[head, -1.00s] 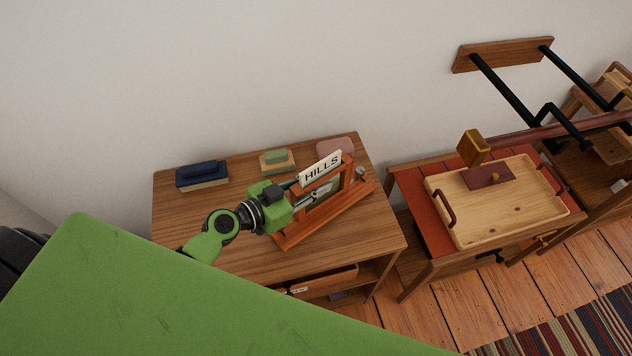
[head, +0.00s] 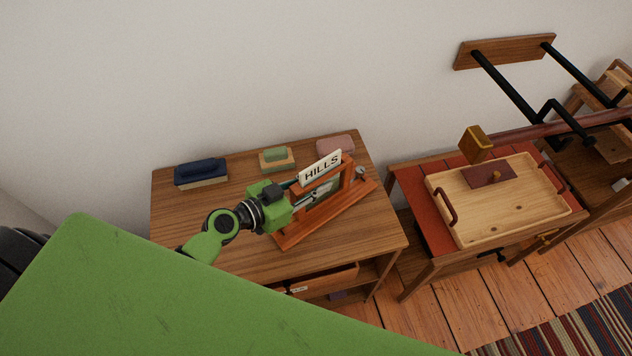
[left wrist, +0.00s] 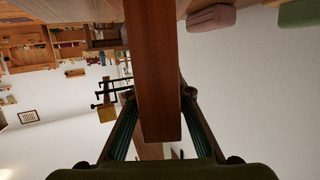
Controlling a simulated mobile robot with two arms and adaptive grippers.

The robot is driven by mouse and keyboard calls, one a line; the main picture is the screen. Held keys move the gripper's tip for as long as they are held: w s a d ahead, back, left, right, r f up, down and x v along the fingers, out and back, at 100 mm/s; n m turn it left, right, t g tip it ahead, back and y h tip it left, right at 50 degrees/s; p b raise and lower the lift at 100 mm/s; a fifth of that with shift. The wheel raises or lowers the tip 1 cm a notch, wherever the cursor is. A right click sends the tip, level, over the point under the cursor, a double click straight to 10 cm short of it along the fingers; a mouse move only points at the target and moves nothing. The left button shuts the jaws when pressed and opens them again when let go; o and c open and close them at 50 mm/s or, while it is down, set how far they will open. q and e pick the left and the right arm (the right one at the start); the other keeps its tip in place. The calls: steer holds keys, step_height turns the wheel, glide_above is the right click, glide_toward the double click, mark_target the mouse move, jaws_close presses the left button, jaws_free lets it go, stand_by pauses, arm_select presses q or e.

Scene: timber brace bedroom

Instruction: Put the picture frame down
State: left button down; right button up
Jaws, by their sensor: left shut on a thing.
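The picture frame (head: 352,175) is orange-brown wood with a long base bar and a white sign reading HILLS at its top. It stands roughly upright, over the top of the small wooden table (head: 225,260). I cannot tell if its base touches the wood. My left gripper (head: 312,193) comes in from the left and is shut on the frame. In the left wrist view, a wooden bar of the frame (left wrist: 158,50) runs between the two dark fingers (left wrist: 158,100). The gripper and sign hide part of the frame's middle. My right gripper is not in view.
A dark blue block (head: 201,174), a green block (head: 277,160) and a pink block (head: 336,147) line the table's back edge. The table's left part is clear. A red-topped stand with a wooden tray (head: 490,215) is to the right.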

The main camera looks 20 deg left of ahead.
arm_select(q)
steer(key=c, duration=1.7)
jaws_free()
steer(key=shift+r, duration=0.25)
steer(key=shift+s+f, duration=0.15)
steer(key=shift+f, duration=0.3)
steer(key=shift+s+a+r, duration=0.15)
steer(key=shift+s, duration=0.1)
steer(key=v, duration=1.1)
steer(key=shift+s+r, duration=0.1)
steer(key=shift+r, duration=0.2)
